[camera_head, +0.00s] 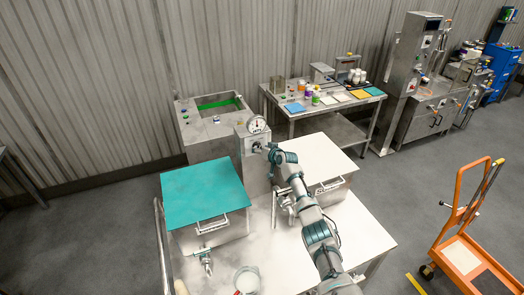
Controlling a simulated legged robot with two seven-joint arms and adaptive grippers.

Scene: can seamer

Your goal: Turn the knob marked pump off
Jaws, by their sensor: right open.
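A steel control box (241,147) with a round dial gauge (257,124) stands at the back of the worktable, between the teal-lidded and white-lidded boxes. My right gripper (263,147) is open at the front face of this box, just below the gauge. A small dark part, perhaps the knob, shows by the fingertips, but the gripper covers most of it. I cannot read any marking or tell whether the fingers touch it. My left gripper is not in view.
The teal lid (203,190) and the white lid (312,156) flank the control box, each with a handle in front. A round container (246,280) stands at the front. A side table (325,106) with bottles is behind. An orange cart (462,255) is at right.

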